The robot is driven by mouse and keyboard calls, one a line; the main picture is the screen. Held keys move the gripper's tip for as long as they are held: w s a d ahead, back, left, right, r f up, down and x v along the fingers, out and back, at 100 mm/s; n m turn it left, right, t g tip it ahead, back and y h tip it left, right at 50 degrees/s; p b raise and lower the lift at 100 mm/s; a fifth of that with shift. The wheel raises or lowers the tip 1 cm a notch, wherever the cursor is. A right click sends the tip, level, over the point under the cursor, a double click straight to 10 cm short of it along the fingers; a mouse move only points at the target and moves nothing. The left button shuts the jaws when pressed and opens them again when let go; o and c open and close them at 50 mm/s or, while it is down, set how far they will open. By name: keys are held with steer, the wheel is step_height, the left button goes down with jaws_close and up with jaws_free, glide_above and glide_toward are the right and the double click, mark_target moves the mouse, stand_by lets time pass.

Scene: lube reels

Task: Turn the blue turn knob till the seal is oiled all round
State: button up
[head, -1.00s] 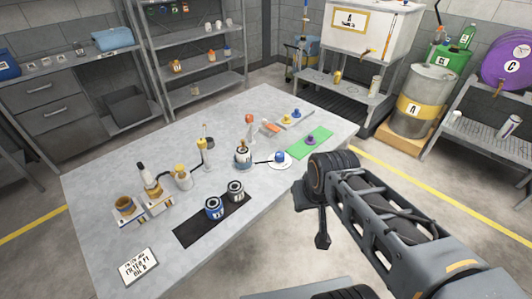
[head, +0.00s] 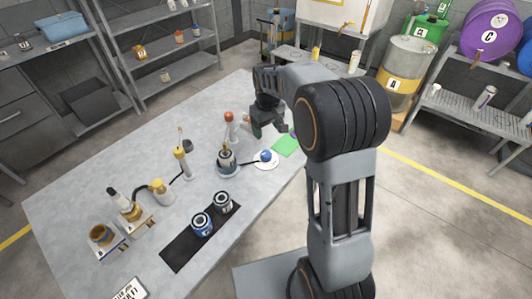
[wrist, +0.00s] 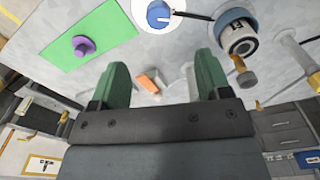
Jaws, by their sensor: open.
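The blue turn knob (head: 266,156) sits on a round white plate (head: 268,165) near the table's right edge. In the wrist view the blue knob (wrist: 158,14) is at the top, on its white plate, cut by the frame edge. A dark arm joins it to a blue-based stand holding a canister (head: 226,159), also in the wrist view (wrist: 237,36). I cannot make out oil on the seal.
A green mat (wrist: 90,36) with a purple knob (wrist: 83,46) lies beside the plate. Two filters stand on a black mat (head: 180,250).

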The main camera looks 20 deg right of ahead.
mark_target(266, 153)
steer(key=f, duration=0.5)
steer(key=w+f, duration=0.1)
steer(key=f, duration=0.4)
steer(key=f+p, duration=0.1)
steer(key=f, duration=0.4)
steer(key=shift+w, duration=0.25)
steer(key=shift+c, duration=0.5)
steer(key=c, duration=0.8)
